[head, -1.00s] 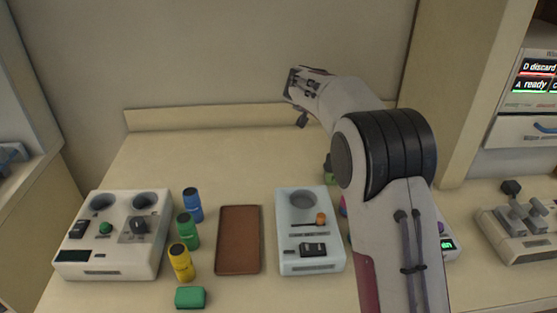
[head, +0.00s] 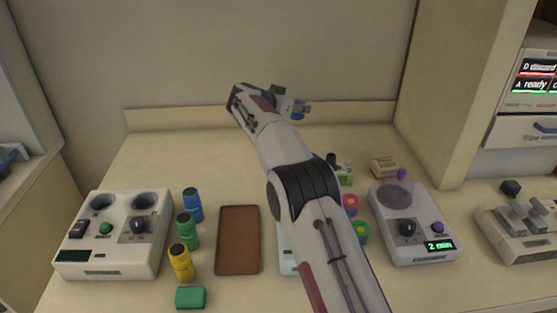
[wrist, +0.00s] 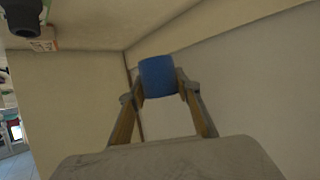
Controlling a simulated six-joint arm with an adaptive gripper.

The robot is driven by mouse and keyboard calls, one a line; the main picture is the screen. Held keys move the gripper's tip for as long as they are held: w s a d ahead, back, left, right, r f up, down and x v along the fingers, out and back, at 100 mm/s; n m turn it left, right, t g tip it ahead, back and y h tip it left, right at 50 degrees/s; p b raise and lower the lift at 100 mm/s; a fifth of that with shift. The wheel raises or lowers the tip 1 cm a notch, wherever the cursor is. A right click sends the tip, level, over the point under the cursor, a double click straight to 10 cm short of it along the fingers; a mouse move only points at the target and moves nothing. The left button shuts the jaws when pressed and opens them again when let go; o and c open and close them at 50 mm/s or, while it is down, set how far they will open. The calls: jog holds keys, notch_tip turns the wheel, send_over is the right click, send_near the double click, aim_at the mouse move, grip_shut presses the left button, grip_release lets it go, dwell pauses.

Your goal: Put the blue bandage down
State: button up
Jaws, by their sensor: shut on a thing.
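My gripper (head: 291,106) is raised over the back of the counter, in front of the wall. In the wrist view its two fingers (wrist: 160,88) are shut on the blue bandage (wrist: 158,70), a plain blue roll held at the fingertips. In the head view only a small part of the blue bandage (head: 301,107) shows beyond the gripper. It is held in the air, clear of the counter (head: 160,160).
A brown tray (head: 239,240) lies empty mid-counter. Left of it stand blue (head: 193,206), green (head: 188,232) and yellow (head: 182,264) containers and a two-well device (head: 115,235). A timer device (head: 411,225) stands right. My arm partly hides a pale device. The back left counter is clear.

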jog(key=a+f, duration=0.5)
jog(key=shift+s+a+f, duration=0.3)
jog(key=shift+s+a, duration=0.05)
jog(key=shift+a, duration=0.05)
jog(key=shift+f, duration=2.5)
jog(key=shift+f, duration=2.5)
jog(key=shift+f, duration=0.2)
jog(key=o, duration=1.1)
jog(key=shift+r, duration=0.2)
